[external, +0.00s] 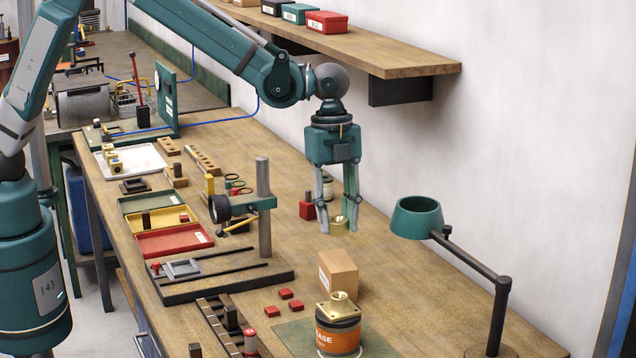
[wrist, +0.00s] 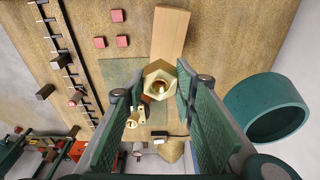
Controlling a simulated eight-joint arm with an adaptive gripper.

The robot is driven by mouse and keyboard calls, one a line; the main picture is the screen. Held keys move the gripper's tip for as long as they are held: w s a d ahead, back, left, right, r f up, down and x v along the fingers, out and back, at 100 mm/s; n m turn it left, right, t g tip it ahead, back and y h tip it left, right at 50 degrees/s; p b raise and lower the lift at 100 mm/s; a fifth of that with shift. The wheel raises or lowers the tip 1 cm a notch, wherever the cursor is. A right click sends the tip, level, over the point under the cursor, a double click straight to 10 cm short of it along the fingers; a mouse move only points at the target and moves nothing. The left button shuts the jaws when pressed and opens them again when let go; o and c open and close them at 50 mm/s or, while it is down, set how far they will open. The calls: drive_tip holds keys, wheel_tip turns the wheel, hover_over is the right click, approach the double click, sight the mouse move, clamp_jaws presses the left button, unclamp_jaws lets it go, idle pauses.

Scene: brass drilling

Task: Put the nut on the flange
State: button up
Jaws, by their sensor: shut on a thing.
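The brass nut (external: 339,225) is between the fingertips of my gripper (external: 339,222). In the wrist view the hexagonal nut (wrist: 159,80), with its central hole, is between the two green fingers. My gripper points down, shut on the nut, which is held above the bench. The brass flange (external: 338,307) has a square plate and a raised neck. It sits on the orange grease can (external: 337,335) near the front of the bench, apart from my gripper and lower in the external picture.
A cardboard box (external: 338,272) stands just behind the can. The green lamp head (external: 417,217) is to the right of my gripper. Red blocks (external: 285,293) lie left of the box. A clamp stand (external: 263,215) rises at the left. A shelf (external: 370,45) hangs on the wall.

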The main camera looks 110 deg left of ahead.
wheel_tip(320, 180, up, 6)
drive_tip(key=p, duration=0.2)
hover_over(340, 295)
drive_tip(key=shift+s+f+n, duration=0.15)
drive_tip(key=shift+f+n, duration=0.05)
drive_tip(key=shift+n, duration=0.1)
drive_tip(key=shift+a+f, duration=0.1)
drive_tip(key=shift+f, duration=3.05)
drive_tip(key=shift+f, duration=1.85)
drive_tip(key=shift+f, duration=0.2)
drive_tip(key=o, duration=1.1)
drive_tip(key=shift+r, duration=0.15)
